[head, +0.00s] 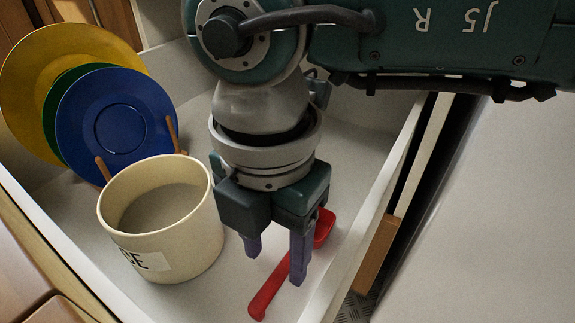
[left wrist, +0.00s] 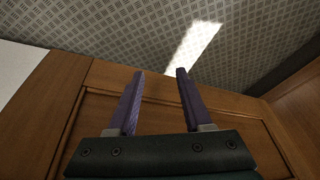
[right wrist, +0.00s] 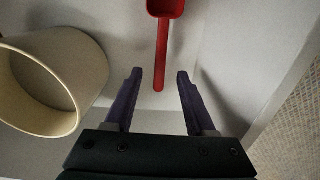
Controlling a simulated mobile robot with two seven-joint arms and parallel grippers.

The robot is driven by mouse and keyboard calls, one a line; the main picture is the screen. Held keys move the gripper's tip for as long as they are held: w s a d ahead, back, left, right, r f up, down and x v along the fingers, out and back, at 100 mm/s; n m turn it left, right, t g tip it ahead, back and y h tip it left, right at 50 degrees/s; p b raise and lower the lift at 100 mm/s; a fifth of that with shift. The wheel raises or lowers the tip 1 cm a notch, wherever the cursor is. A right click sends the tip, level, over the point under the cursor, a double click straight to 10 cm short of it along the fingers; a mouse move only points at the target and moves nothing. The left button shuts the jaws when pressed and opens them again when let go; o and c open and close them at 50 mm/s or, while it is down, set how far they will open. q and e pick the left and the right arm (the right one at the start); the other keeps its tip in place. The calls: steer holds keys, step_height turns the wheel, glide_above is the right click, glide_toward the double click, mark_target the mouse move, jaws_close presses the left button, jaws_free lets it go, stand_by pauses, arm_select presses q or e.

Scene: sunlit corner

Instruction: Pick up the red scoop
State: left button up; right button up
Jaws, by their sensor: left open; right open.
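The red scoop (head: 272,283) lies on the floor of a white open drawer, its handle toward the front and its bowl toward the back right. In the head view my right gripper hangs over it and hides part of it. My right gripper (head: 274,262) points down, open and empty. In the right wrist view the scoop (right wrist: 162,50) shows with its handle end ahead of and between the two fingertips (right wrist: 159,74), apart from them. My left gripper (left wrist: 160,73) is open and empty, in front of a brown wooden cabinet panel, and is not in the head view.
A cream canister (head: 170,245) stands in the drawer left of my right gripper. Yellow, green and blue plates (head: 90,130) stand in a wooden rack behind it. The drawer's right wall (head: 385,200) runs close beside the scoop.

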mark_target(278, 276)
step_height(278, 276, down, 4)
steer(key=shift+w+d+f+b, duration=0.1)
steer(key=shift+f+b, duration=0.15)
steer(key=shift+b, duration=0.95)
steer(key=shift+r, duration=0.1)
jaws_close()
